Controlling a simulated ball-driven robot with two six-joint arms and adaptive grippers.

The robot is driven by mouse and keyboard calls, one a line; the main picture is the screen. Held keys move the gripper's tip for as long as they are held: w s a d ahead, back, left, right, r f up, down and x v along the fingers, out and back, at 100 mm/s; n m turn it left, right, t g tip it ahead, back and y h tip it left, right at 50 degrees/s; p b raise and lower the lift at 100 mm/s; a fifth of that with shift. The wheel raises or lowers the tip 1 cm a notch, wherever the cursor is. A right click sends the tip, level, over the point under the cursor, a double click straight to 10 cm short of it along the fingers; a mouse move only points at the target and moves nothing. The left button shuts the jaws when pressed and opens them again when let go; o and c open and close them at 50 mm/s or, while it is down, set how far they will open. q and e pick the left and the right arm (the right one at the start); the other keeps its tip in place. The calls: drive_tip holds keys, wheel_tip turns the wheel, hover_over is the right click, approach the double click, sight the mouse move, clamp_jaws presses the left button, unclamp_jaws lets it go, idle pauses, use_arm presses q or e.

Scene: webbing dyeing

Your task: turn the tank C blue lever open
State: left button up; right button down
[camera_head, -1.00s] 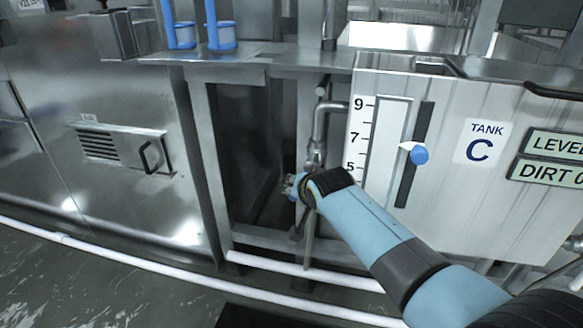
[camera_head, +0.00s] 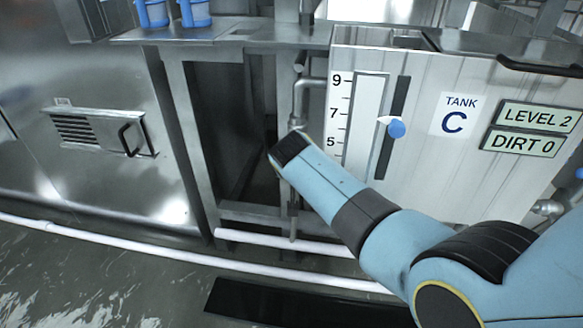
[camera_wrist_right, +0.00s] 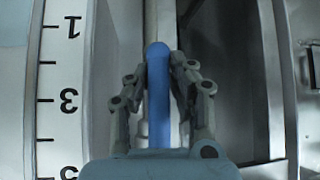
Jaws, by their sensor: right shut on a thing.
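The tank C blue lever (camera_wrist_right: 158,105) is a slim blue bar with a rounded end. In the right wrist view it lies between the two fingers of my right gripper (camera_wrist_right: 163,72), which is shut on it. In the head view my right arm reaches from the lower right to the pipework left of tank C (camera_head: 440,175), and its wrist hides the lever and fingers. The white tank C panel bears a scale and a blue slider knob (camera_head: 397,128). My left gripper is not in view.
A vertical metal pipe (camera_head: 299,100) stands beside the tank, with a dark open bay to its left. White pipes (camera_head: 285,243) run low across the front. A steel cabinet with a black handle (camera_head: 130,140) stands at the left. Blue fittings (camera_head: 195,12) sit on the ledge above.

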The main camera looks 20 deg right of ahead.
drive_tip(key=shift+d, duration=0.1)
drive_tip(key=c, duration=1.2)
unclamp_jaws()
drive_tip(key=shift+s, duration=0.1)
drive_tip(key=shift+o, duration=0.2)
wheel_tip(320, 180, up, 10)
drive_tip(key=shift+s+f, duration=0.1)
